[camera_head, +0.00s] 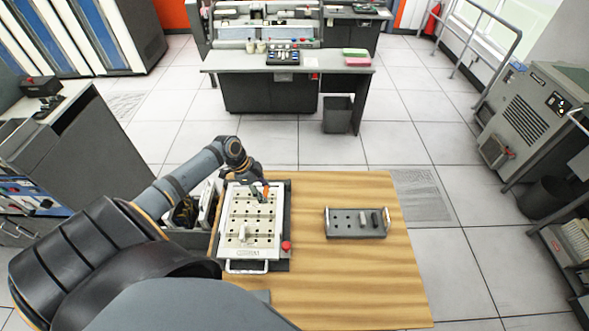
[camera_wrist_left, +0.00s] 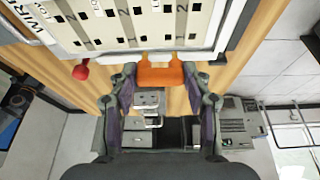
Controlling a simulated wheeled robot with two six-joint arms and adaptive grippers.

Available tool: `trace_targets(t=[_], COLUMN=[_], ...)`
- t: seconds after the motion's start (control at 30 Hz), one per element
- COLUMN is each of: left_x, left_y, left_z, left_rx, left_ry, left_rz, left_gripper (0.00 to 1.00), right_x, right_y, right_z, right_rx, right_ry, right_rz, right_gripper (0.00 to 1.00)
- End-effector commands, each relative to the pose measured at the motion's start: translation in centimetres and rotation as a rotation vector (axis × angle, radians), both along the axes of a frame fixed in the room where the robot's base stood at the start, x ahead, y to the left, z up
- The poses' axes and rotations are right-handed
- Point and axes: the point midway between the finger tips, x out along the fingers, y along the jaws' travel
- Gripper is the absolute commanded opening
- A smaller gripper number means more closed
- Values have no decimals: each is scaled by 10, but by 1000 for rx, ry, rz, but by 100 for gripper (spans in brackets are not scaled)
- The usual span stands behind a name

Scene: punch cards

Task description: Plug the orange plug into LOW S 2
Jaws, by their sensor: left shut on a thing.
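My left gripper (camera_head: 260,192) is shut on the orange plug (camera_head: 266,190), above the upper right part of the white plugboard (camera_head: 228,235). In the left wrist view, the orange plug (camera_wrist_left: 160,76) sits between the two fingertips of my left gripper (camera_wrist_left: 161,88). The board (camera_wrist_left: 95,35), with its rows of square holes and small printed numbers, fills the top of that view, and the plug overlaps its edge in the picture. My right gripper is out of view.
A red knob (camera_head: 287,246) is at the board's right edge. A grey tray (camera_head: 340,231) with grey and dark plugs lies to the right on the wooden table (camera_head: 350,285). The table between them is clear.

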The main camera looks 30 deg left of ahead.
Motion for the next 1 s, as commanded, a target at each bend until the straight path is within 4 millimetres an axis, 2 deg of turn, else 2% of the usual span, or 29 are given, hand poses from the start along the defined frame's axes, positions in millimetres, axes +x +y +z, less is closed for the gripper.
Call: trace_targets(t=[0.03, 0.1, 0.2, 0.47, 0.9, 1.0], left_x=[2, 5, 7, 8, 8, 7], left_y=[16, 29, 39, 41, 41, 40], left_z=[3, 9, 14, 12, -34, -38], left_rx=[7, 8, 7, 5, 6, 6], left_ry=[-5, -12, -18, -20, -19, -19], left_rz=[16, 33, 46, 49, 48, 48], left_gripper=[28, 28, 28, 28, 28, 28], right_x=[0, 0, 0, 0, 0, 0], right_y=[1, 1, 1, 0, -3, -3], right_z=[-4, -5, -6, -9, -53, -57], right_rx=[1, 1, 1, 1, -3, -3], right_ry=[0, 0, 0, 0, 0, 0], right_rz=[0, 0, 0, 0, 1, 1], right_gripper=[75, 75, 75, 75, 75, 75])
